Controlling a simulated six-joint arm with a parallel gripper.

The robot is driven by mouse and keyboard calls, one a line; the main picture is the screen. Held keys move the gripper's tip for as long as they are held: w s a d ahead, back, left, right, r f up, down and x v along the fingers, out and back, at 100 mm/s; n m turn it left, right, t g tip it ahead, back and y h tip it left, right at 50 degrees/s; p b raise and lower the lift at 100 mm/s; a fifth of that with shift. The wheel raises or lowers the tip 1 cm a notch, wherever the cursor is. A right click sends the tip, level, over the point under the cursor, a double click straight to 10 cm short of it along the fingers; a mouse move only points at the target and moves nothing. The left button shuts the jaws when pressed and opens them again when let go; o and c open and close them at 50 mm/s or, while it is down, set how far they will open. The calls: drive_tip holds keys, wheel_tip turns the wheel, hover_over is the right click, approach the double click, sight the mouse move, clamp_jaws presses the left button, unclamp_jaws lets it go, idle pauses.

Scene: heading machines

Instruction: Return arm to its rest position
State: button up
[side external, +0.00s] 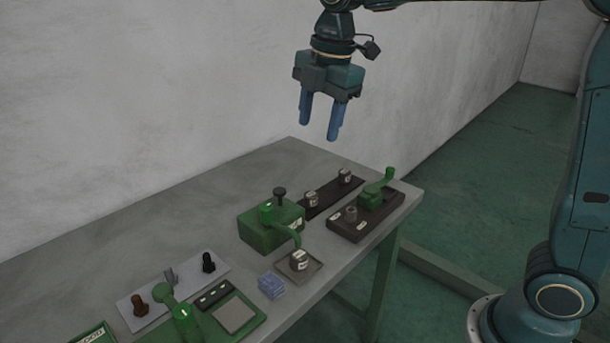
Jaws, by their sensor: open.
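My gripper (318,132) hangs high above the back right part of the grey table (170,215), with its blue fingers pointing down. The fingers are apart and nothing is between them. It is well clear of everything on the table.
Below stand a green machine with a curved arm (262,236), a dark base with a green lever (366,215), a dark strip with small labelled pieces (330,197), a blue block (271,286) and a front green press (235,313). A pale wall (130,90) stands behind. The table's back left is clear.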

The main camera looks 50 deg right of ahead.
drive_tip(key=s+d+f+m+t, duration=0.1)
drive_tip(key=s+d+f+m, duration=0.1)
drive_tip(key=s+m, duration=0.7)
drive_tip(key=s+d+f+m+t, duration=0.2)
drive_tip(key=s+m, duration=0.6)
drive_tip(key=s, duration=0.6)
drive_tip(key=shift+d+f+m+t, duration=0.3)
drive_tip(key=shift+f+m, duration=0.1)
drive_tip(key=shift+f, duration=0.2)
drive_tip(key=shift+s, duration=0.1)
